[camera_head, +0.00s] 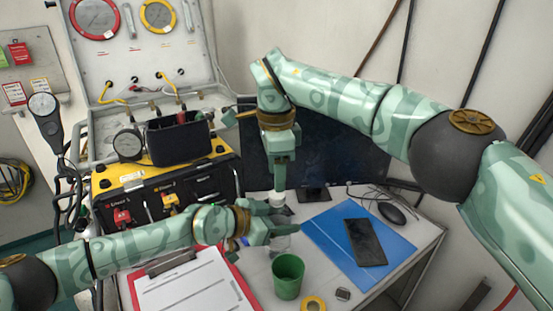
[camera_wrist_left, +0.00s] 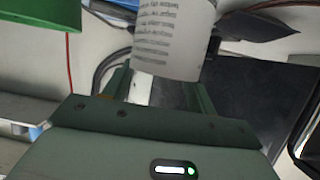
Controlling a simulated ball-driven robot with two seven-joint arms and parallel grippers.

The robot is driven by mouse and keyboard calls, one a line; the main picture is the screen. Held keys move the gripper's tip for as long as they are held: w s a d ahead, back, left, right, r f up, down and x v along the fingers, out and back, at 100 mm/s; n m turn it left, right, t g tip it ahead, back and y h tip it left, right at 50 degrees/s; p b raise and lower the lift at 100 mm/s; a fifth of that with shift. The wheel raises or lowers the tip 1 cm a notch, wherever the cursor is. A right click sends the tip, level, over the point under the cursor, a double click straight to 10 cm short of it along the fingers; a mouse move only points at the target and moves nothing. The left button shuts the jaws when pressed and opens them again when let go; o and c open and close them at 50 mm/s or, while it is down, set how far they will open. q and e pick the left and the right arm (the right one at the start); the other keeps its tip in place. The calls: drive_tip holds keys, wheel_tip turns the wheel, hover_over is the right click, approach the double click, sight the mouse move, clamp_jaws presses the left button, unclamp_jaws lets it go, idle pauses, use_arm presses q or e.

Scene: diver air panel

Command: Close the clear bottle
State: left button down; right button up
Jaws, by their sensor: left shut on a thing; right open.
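The clear bottle (camera_head: 281,243) is small and partly hidden by my left gripper (camera_head: 283,224), which is shut on it from the left, above the white table. In the left wrist view, a white label with printed text (camera_wrist_left: 172,45) shows at the fingers of my left gripper (camera_wrist_left: 160,88). My right gripper (camera_head: 277,192) points down from above, just over the bottle and left gripper, and is open. A small white piece (camera_head: 277,199) shows at its fingertips. I cannot tell whether this is the cap or whether it touches the bottle.
A green cup (camera_head: 288,277) stands close in front of the bottle, with a yellow tape roll (camera_head: 313,304) beside it. A red clipboard (camera_head: 240,284) lies left. A blue folder (camera_head: 330,226) with a dark phone-like slab (camera_head: 365,243) lies right. A monitor (camera_head: 345,157) stands behind.

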drive_tip(key=shift+w+f, duration=0.1)
drive_tip(key=shift+f, duration=2.45)
drive_tip(key=c, duration=1)
drive_tip(key=m, duration=0.3)
drive_tip(key=o, duration=1.1)
drive_tip(key=shift+c, duration=0.2)
drive_tip(key=shift+r, duration=2.25)
drive_tip(key=shift+c, duration=0.3)
